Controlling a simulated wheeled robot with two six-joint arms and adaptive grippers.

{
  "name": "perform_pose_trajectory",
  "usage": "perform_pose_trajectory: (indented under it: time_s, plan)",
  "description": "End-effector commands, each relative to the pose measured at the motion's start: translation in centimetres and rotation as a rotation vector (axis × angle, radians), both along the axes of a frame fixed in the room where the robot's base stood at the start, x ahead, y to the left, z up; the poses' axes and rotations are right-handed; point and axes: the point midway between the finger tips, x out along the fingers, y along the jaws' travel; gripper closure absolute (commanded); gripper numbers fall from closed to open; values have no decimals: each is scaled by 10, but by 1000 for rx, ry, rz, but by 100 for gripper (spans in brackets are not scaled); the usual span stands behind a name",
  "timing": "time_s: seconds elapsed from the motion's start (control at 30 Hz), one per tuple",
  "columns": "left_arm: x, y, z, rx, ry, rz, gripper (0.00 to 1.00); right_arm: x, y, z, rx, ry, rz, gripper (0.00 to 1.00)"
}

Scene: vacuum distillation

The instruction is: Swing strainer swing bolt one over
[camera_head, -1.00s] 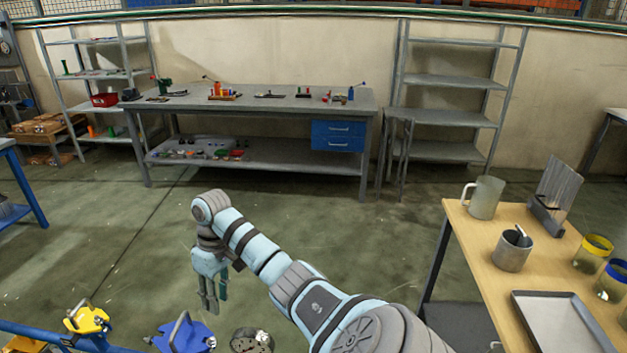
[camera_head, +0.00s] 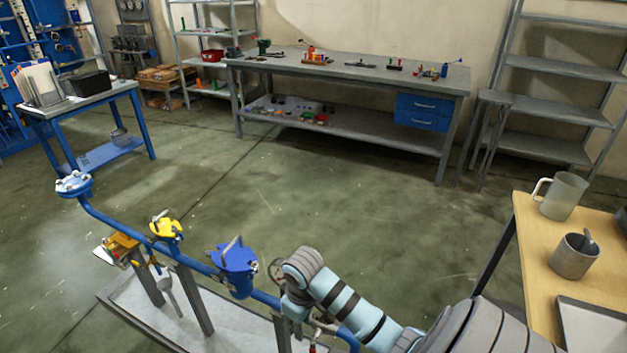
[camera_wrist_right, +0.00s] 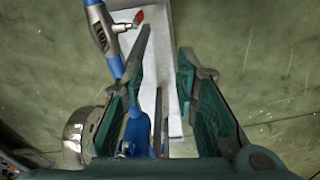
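A blue pipe run carries a blue pot-shaped strainer (camera_head: 235,258) with a handle-like bar on top, in the head view. The swing bolts are too small to tell apart. My right arm reaches in from the lower right, and its wrist hangs over the pipe just right of the strainer. The right gripper is mostly hidden there. In the right wrist view, the right gripper (camera_wrist_right: 165,45) is open and empty, with teal pads on both fingers. A blue part (camera_wrist_right: 137,130) lies below, beside the left finger; I cannot tell whether they touch. My left gripper is not in view.
A yellow-topped fitting (camera_head: 165,228) and a blue flange (camera_head: 74,184) sit further left on the pipe. A pale tray (camera_head: 145,312) lies under its posts. A wooden table (camera_head: 530,255) with a mug (camera_head: 562,197) stands at the right. The floor behind is clear.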

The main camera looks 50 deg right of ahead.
Motion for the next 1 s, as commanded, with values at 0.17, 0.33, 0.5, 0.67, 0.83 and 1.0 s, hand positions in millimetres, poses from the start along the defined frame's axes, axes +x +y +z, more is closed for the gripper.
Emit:
perform_pose_trajectory:
  time_s: [0.17, 0.33, 0.5, 0.67, 0.83, 1.0]
  plan:
    - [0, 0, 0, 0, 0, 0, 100, -39, 30, -17, -14, -52, 25, 72]
    - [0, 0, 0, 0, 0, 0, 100, -63, 45, -21, -22, -95, 24, 72]
    - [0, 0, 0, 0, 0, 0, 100, -71, 49, -20, -24, -111, 21, 72]
    - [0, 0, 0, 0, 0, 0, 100, -71, 49, -20, -25, -111, 20, 72]
    - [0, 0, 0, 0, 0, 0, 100, -71, 46, -43, -23, -101, -4, 72]
    - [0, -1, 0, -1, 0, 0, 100, -104, 32, -166, -33, -66, -102, 72]
